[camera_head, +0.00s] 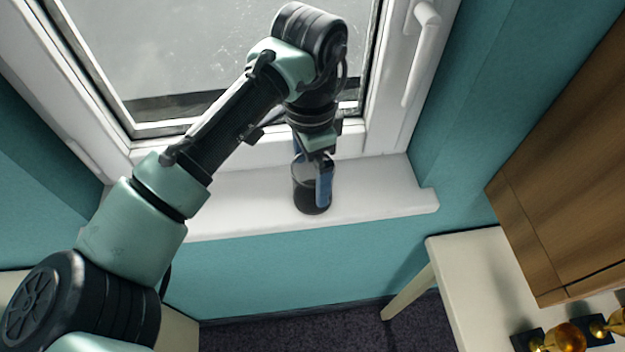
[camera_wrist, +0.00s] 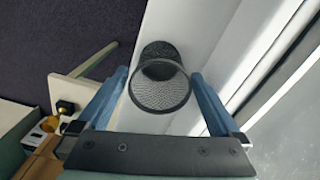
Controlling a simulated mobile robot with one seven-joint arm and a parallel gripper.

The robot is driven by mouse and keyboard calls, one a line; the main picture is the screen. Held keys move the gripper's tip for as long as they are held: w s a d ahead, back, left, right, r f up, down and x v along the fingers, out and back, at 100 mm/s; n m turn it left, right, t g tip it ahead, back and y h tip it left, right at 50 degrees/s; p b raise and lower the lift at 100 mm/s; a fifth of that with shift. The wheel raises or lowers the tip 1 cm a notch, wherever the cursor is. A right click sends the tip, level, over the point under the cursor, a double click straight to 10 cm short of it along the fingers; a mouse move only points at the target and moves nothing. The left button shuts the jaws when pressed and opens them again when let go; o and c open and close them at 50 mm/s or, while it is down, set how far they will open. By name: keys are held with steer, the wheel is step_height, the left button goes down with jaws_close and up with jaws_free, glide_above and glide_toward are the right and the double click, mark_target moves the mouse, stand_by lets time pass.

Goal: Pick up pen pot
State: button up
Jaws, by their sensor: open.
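The pen pot (camera_head: 311,196) is a dark mesh cup standing upright on the white windowsill. In the wrist view the pen pot (camera_wrist: 160,93) shows its round open rim and looks empty. My gripper (camera_head: 314,180) points down at the pot from above. In the wrist view the blue fingers of my gripper (camera_wrist: 160,97) are apart, one on each side of the pot's rim, with a small gap visible on the right. One finger covers part of the pot in the head view. I cannot tell whether either finger touches it.
The windowsill (camera_head: 385,183) is otherwise clear. The window (camera_head: 215,50) with its white handle (camera_head: 418,50) stands behind it. A pale table (camera_head: 470,270) at the lower right holds gold trophies (camera_head: 562,338) beside a wooden cabinet (camera_head: 570,180).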

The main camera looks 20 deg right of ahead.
mark_target(303, 173)
steer(key=shift+f+p, duration=0.4)
steer(key=shift+f, duration=2.3)
steer(key=c, duration=1.2)
steer(key=shift+c, duration=0.2)
steer(key=shift+r, duration=0.1)
